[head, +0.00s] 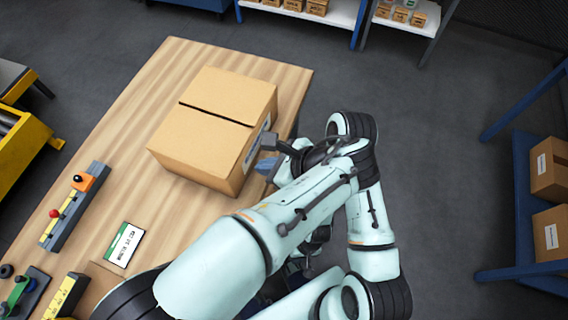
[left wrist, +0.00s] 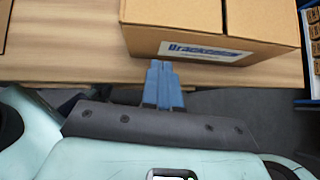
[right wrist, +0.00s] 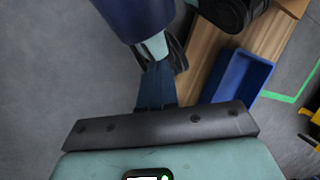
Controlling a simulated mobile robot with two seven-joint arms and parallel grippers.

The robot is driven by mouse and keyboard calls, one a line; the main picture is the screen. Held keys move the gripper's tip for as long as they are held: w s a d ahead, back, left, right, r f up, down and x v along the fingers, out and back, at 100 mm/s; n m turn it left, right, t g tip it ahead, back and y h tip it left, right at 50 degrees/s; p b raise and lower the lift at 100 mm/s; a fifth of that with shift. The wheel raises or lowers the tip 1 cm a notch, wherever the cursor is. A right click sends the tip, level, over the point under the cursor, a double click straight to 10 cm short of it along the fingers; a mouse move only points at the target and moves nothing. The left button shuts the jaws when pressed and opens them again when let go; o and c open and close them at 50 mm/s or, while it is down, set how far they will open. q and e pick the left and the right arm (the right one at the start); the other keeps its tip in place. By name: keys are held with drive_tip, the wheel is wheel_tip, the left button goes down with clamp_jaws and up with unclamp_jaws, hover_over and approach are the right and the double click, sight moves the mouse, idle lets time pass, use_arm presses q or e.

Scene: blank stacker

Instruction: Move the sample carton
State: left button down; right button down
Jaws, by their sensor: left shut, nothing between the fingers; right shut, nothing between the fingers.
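The sample carton (head: 214,122) is a large brown cardboard box on the wooden table (head: 160,75). A dark seam crosses its top, and a white label shows on its right side. In the left wrist view the carton (left wrist: 270,22) fills the upper right, its printed label facing my gripper. My left gripper (head: 266,167) is shut and empty beside the labelled side; its blue fingertips (left wrist: 160,66) show just below the label, and I cannot tell whether they touch. My right gripper (right wrist: 156,82) is shut and empty, low and away from the carton, hidden behind my arms in the head view.
A control strip (head: 75,207) with knobs and a green-white card (head: 124,245) lie on the table's near left. A blue bin (right wrist: 240,80) is right of my right gripper. Shelves with small boxes (head: 550,168) stand at right. Grey floor is open right of the table.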

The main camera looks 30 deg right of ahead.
sight(240, 159)
use_arm(q)
drive_tip(key=shift+w+a+f, duration=0.1)
drive_tip(key=shift+w+a, duration=0.5)
drive_tip(key=shift+w, duration=0.35)
drive_tip(key=shift+w+a+f, duration=0.1)
drive_tip(key=shift+w+a, duration=0.45)
drive_tip(key=shift+w, duration=0.35)
drive_tip(key=shift+r, duration=0.1)
